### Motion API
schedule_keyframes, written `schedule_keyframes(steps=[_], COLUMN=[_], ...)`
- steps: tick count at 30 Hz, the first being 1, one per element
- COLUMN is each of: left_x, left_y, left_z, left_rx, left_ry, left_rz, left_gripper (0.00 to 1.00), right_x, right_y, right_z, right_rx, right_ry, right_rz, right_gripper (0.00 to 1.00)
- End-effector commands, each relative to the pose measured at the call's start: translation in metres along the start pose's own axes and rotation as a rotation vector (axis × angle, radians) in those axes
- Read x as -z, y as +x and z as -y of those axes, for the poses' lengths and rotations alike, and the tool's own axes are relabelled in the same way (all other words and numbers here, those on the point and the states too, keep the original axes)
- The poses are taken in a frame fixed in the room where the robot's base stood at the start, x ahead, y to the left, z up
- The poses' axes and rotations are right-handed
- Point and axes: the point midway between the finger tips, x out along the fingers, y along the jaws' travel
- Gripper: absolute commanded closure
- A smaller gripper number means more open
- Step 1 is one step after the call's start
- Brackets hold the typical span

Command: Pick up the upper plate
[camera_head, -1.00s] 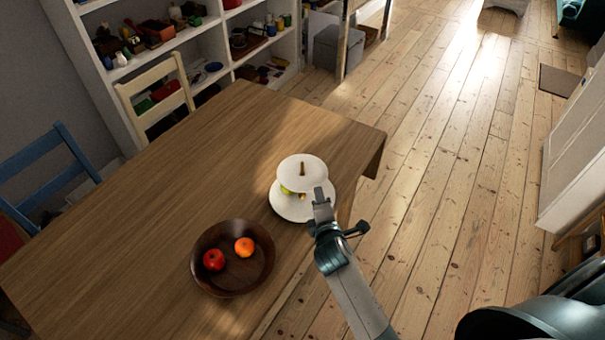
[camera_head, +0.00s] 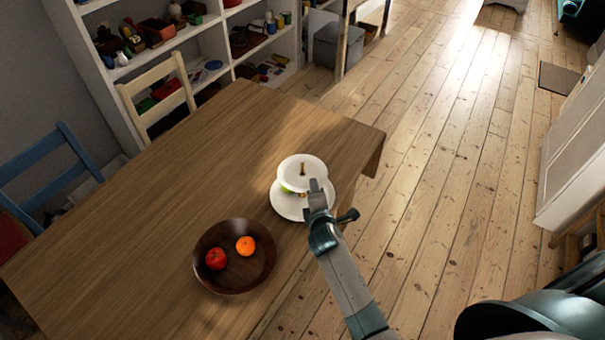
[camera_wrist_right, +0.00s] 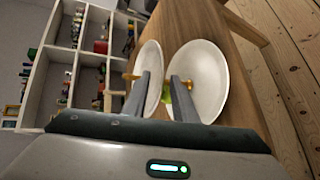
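A two-tier white stand is on the wooden table. A green fruit shows partly between the tiers. My right gripper (camera_head: 314,184) is at the right edge of the upper plate. In the right wrist view the two fingers (camera_wrist_right: 161,85) are apart. The upper plate's rim (camera_wrist_right: 155,62) shows between them, and the lower plate (camera_wrist_right: 205,75) is behind the right finger. Whether the fingers touch the plate I cannot tell. My left gripper is out of view.
A dark wooden bowl (camera_head: 236,280) with a red apple (camera_head: 216,259) and an orange (camera_head: 245,246) stands left of my right arm. Chairs (camera_head: 157,97) and a white shelf (camera_head: 215,45) line the table's far side. The table's left part is clear.

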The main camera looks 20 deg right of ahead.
Motion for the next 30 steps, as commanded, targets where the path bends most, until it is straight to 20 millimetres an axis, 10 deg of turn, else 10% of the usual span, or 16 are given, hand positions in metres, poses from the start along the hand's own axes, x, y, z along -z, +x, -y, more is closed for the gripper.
schedule_keyframes(steps=[6, 10, 30], left_x=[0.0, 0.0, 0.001], left_y=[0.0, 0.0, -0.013], left_z=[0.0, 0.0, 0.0], left_rx=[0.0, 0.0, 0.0], left_ry=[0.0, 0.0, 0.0], left_rz=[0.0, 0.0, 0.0], left_gripper=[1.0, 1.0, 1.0], right_x=[0.0, 0.0, -0.002], right_y=[0.0, 0.0, -0.006], right_z=[0.0, 0.0, -0.015], right_rx=[0.0, 0.0, -0.002], right_ry=[0.0, 0.0, 0.0], right_rz=[0.0, 0.0, 0.0], right_gripper=[0.75, 1.0, 1.0])
